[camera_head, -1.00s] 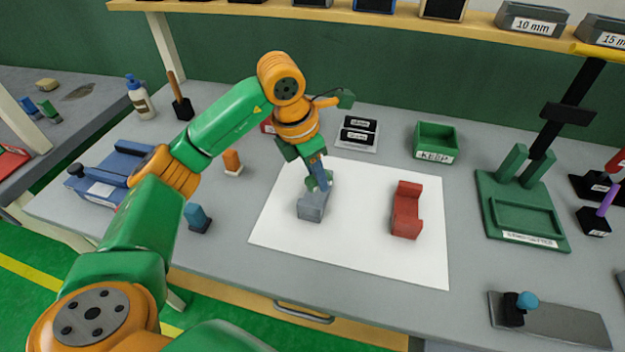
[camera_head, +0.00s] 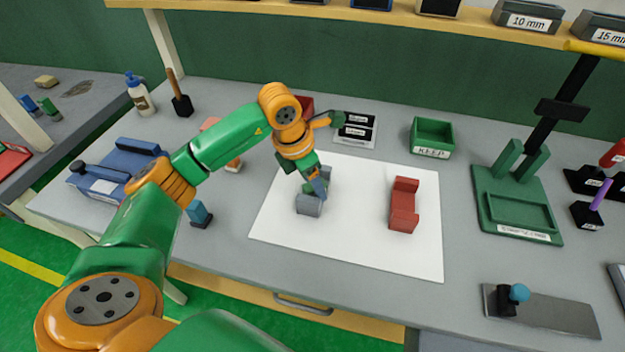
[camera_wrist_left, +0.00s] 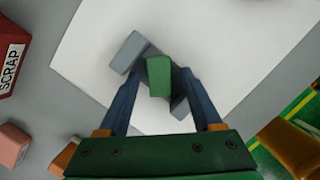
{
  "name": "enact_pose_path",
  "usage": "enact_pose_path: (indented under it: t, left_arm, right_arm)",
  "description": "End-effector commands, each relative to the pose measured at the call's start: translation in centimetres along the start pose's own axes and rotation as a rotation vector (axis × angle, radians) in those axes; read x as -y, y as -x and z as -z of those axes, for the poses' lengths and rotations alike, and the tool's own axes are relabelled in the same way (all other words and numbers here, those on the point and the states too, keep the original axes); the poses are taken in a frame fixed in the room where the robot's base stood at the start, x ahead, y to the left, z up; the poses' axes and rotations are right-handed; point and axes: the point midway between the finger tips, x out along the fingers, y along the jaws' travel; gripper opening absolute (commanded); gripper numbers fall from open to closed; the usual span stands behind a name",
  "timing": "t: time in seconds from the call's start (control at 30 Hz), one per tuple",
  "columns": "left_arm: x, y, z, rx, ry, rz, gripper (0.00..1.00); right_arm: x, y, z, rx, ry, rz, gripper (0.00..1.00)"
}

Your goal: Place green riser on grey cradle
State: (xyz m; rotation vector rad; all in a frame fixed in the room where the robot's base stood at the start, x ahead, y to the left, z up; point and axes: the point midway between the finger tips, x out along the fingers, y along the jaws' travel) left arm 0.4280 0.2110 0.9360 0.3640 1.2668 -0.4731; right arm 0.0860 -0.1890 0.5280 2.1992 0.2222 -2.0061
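The grey cradle (camera_head: 309,206) stands on the white sheet, left of a red cradle-shaped block (camera_head: 404,205). The green riser (camera_wrist_left: 158,77) is at the grey cradle, between its two raised ends (camera_wrist_left: 130,52) in the left wrist view. Its underside is hidden, so I cannot tell how fully it rests there. My left gripper (camera_head: 318,189) is low over the grey cradle. In the left wrist view its fingers (camera_wrist_left: 162,88) stand either side of the riser with visible gaps, so it looks open. My right gripper is not in view.
The white sheet (camera_head: 350,248) is otherwise clear. A green KEEP bin (camera_head: 432,138) and a green fixture (camera_head: 517,205) are to the right. A blue fixture (camera_head: 118,172) is at the left. A red SCRAP bin (camera_wrist_left: 10,55) shows in the left wrist view.

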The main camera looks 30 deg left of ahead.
Motion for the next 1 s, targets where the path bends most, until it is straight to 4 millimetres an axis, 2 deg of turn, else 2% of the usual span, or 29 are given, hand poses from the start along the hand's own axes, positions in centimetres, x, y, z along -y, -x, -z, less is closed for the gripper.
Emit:
enact_pose_path:
  t: [0.17,0.23,0.5,0.63,0.8,1.0]
  left_arm:
    - [0.0,0.8,-0.1,0.001,0.0,-0.001,0.66]
    - [-0.1,1.8,-0.2,0.003,-0.001,-0.002,0.66]
    - [-0.1,8.5,-0.2,0.005,0.0,-0.003,0.66]
    - [0.0,11.1,-0.2,0.003,0.0,-0.002,0.66]
    - [0.0,12.3,-0.1,0.001,0.0,-0.001,0.66]
    - [0.0,12.3,-0.1,0.0,0.0,0.0,0.66]
  right_arm:
    - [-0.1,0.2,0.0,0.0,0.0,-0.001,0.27]
    - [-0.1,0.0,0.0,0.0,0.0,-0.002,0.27]
    - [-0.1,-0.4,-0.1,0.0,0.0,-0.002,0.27]
    - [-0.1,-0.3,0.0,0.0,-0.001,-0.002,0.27]
    - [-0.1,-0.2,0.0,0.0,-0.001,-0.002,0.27]
    - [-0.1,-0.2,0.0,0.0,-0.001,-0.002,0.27]
